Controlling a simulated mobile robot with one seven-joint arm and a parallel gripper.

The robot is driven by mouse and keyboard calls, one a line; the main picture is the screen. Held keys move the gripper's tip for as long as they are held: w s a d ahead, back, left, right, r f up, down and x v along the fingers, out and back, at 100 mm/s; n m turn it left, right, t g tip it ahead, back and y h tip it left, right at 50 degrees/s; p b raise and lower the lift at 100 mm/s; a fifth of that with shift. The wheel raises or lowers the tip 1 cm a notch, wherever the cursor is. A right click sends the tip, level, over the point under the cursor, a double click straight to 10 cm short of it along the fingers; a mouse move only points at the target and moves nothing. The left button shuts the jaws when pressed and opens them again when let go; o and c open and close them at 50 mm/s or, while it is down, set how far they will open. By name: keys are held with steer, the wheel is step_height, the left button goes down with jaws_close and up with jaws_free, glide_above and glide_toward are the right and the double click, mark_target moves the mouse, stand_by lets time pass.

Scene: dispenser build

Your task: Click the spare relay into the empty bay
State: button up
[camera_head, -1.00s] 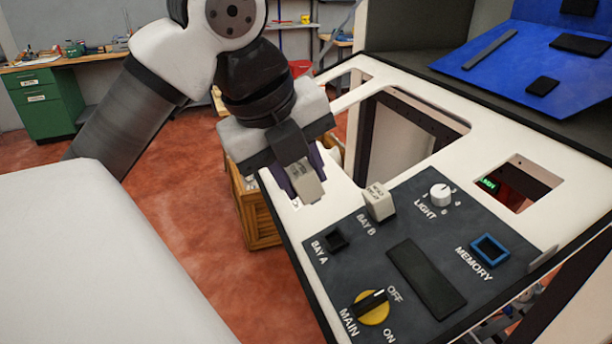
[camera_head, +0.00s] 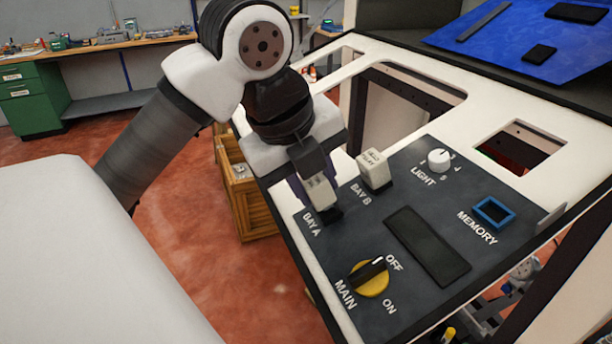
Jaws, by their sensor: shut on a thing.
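My gripper (camera_head: 317,190) is shut on the spare relay (camera_head: 321,192), a small pale grey block. It holds the relay directly over BAY A (camera_head: 334,215), a dark square socket at the left of the dark control panel (camera_head: 350,236). Part of the socket shows below the relay; I cannot tell whether the relay's lower end touches it. A similar white relay (camera_head: 374,168) stands upright in BAY B, just to the right of my gripper.
The panel also carries the LIGHT knob (camera_head: 439,160), the blue-rimmed MEMORY slot (camera_head: 493,212), a long dark recess (camera_head: 428,246) and the yellow MAIN switch (camera_head: 370,276), its pointer towards OFF. A wooden crate (camera_head: 247,205) stands on the floor behind.

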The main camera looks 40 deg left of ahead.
steer(key=shift+b+x, duration=0.35)
steer(key=shift+x, duration=0.45)
steer(key=shift+b, duration=0.7)
stand_by(1.2)
steer(key=shift+f+b, duration=0.35)
stand_by(0.6)
stand_by(0.3)
steer(key=o, duration=1.7)
steer(key=shift+c, duration=0.2)
steer(key=shift+r, duration=0.15)
steer(key=shift+p+v, duration=1.55)
steer(key=shift+v, duration=1.35)
steer(key=shift+d, duration=0.1)
